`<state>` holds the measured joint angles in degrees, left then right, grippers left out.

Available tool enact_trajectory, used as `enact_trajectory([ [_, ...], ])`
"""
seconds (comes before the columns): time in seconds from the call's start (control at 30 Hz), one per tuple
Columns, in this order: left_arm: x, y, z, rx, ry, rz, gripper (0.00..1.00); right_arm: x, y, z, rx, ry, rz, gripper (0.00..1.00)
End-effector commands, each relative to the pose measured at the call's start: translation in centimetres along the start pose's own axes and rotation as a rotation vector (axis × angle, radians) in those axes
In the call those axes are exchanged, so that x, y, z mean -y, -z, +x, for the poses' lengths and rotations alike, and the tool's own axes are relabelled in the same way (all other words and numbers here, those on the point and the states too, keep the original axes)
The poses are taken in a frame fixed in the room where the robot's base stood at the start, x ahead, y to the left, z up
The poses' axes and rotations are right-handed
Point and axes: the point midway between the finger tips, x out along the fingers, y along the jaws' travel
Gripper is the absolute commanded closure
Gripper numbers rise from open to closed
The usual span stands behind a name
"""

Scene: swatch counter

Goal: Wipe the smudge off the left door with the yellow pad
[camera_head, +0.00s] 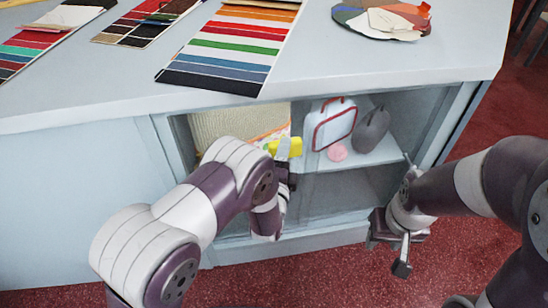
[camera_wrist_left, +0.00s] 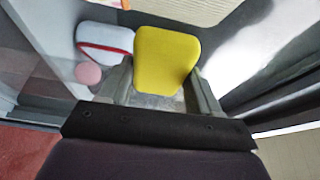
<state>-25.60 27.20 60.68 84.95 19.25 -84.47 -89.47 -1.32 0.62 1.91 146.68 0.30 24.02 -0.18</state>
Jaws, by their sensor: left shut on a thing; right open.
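The yellow pad (camera_head: 289,147) is at the cabinet's left opening, near the middle divider. In the left wrist view the yellow pad (camera_wrist_left: 166,58) stands up between the fingers of my left gripper (camera_wrist_left: 165,92), which is shut on it. In the head view my left gripper (camera_head: 284,158) is partly hidden by its own wrist. My right gripper (camera_head: 388,252) is open and empty, low in front of the cabinet's right side.
The right compartment holds a white bag with red trim (camera_head: 333,124), a grey vase (camera_head: 371,129) and a pink ball (camera_head: 337,152) on a shelf (camera_head: 375,153). Red floor (camera_head: 330,256) lies in front.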

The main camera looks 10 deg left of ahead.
Motion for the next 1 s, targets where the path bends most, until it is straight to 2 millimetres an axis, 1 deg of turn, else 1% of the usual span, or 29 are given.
enact_trajectory([
  [0.1, 0.1, 0.4, 0.2, 0.000, 0.003, -0.001, 0.66, 0.0, 0.0, 0.1, 0.000, 0.000, 0.000, 0.57],
  [0.37, 0.1, 0.5, 0.1, 0.000, 0.002, 0.000, 0.66, 0.0, 0.0, -0.1, 0.000, 0.000, 0.000, 0.57],
  [0.47, 0.2, 0.9, -0.9, -0.002, -0.002, 0.000, 0.66, 0.0, 0.1, -0.6, 0.000, 0.000, 0.000, 0.57],
  [0.6, 0.2, 1.7, -2.8, -0.003, -0.002, 0.001, 0.66, 0.0, 0.1, -1.2, 0.000, 0.000, 0.000, 0.57],
  [0.8, 0.1, 2.6, -5.0, -0.002, -0.003, 0.001, 0.66, 0.0, 0.2, -1.8, 0.000, 0.000, 0.000, 0.57],
  [1.0, 0.0, 2.7, -5.5, 0.000, -0.001, 0.001, 0.66, 0.0, 0.2, -1.8, 0.000, 0.000, 0.000, 0.57],
])
